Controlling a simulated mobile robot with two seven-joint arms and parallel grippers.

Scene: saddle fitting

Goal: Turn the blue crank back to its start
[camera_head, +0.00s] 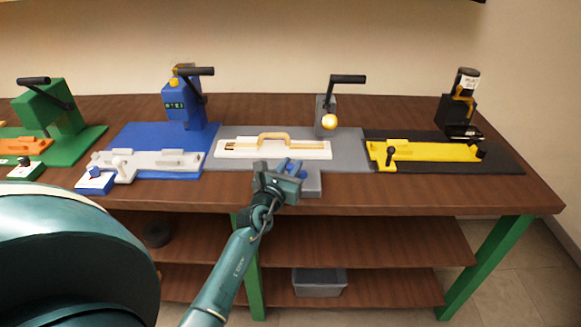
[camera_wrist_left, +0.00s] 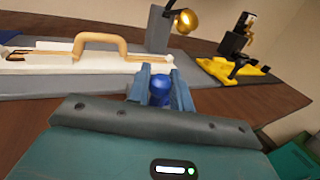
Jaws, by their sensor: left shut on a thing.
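My left gripper (camera_head: 287,167) is at the front edge of the grey station, right of centre in the head view. In the left wrist view its two fingers (camera_wrist_left: 160,88) stand on either side of a rounded blue knob, the visible part of the blue crank (camera_wrist_left: 160,84), and are shut on it. The rest of the crank is hidden behind the fingers and the gripper body. The white fixture (camera_head: 272,150) with a tan handle (camera_head: 272,136) lies just behind the gripper on the grey base plate (camera_head: 350,155). My right gripper is not in view.
A grey post (camera_head: 324,112) with a black lever and gold ball stands behind. The blue station (camera_head: 184,105) and green station (camera_head: 50,110) are to the left. The black-and-yellow station (camera_head: 425,151) is to the right. Bare wooden table shows at the front right.

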